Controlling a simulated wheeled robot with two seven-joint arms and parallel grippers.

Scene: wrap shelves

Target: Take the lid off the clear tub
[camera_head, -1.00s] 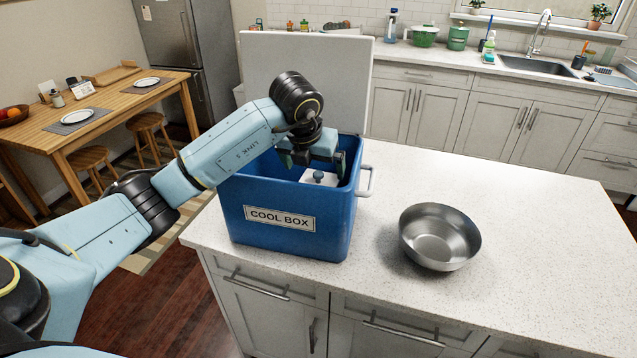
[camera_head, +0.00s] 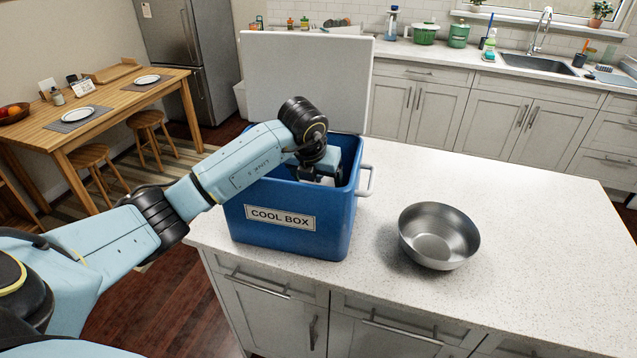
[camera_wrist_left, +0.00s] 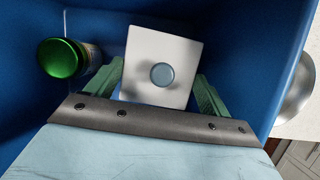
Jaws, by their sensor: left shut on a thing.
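The blue cool box (camera_head: 290,235) stands open on the counter, its lid raised behind it. My left gripper (camera_head: 322,174) reaches down into it. In the left wrist view the tub's lid (camera_wrist_left: 145,47) is a white square with a round blue-grey knob (camera_wrist_left: 162,75). The green fingers of my left gripper (camera_wrist_left: 160,82) are shut on the lid at its opposite sides, with the knob between them. The clear tub itself is mostly hidden beneath the lid. The lid still sits inside the box. My right gripper is not in view.
A jar or bottle with a green cap (camera_wrist_left: 60,58) stands in the box, left of the lid. A steel bowl (camera_head: 438,237) sits right of the box. The counter (camera_head: 530,230) to the right is clear. A grey handle (camera_head: 366,180) sticks out on the box's right side.

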